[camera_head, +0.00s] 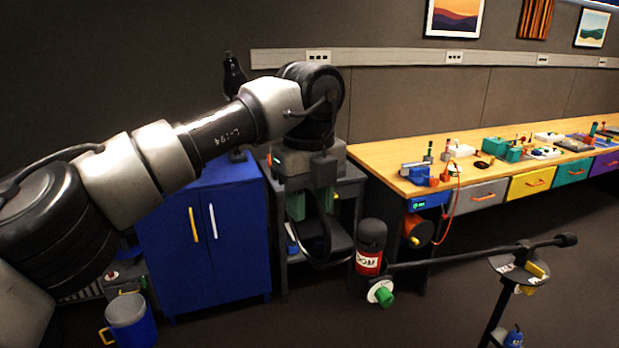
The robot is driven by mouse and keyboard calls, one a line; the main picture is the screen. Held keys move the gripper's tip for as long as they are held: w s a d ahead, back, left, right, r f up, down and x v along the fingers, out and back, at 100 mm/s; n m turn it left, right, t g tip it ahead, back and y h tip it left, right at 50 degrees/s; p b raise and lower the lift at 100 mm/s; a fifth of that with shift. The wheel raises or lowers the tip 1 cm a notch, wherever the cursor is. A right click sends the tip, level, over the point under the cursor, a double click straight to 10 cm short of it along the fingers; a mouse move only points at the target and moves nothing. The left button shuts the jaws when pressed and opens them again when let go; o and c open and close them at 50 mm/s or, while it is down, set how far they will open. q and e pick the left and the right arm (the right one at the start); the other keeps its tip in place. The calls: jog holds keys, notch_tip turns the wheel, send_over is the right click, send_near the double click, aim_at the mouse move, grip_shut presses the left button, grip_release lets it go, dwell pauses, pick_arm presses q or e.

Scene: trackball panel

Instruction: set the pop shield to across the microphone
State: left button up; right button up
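The microphone (371,235) is a dark upright cylinder with a red label, at the left end of a long dark boom (460,258). A white disc with a green knob (385,298) sits just below it. What looks like the pop shield (327,250) is a dark thin ring to the left of the microphone, apart from it in the picture. My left gripper (312,207) points down at the ring's upper part. Green pieces show beside the ring there, and I cannot tell whether the fingers grip it. My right gripper is not in view.
The boom rests on a stand (497,310) at right. Behind are a blue cabinet (180,250), a grey shelf cart (351,188) and a long wooden workbench (395,152) with several small items and coloured drawers. Floor is clear at lower middle.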

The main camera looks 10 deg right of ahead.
pick_arm(q)
notch_tip(320, 180, up, 10)
jog(key=shift+s+r+p, duration=0.1)
jog(key=shift+p, duration=0.2)
dwell(0.3)
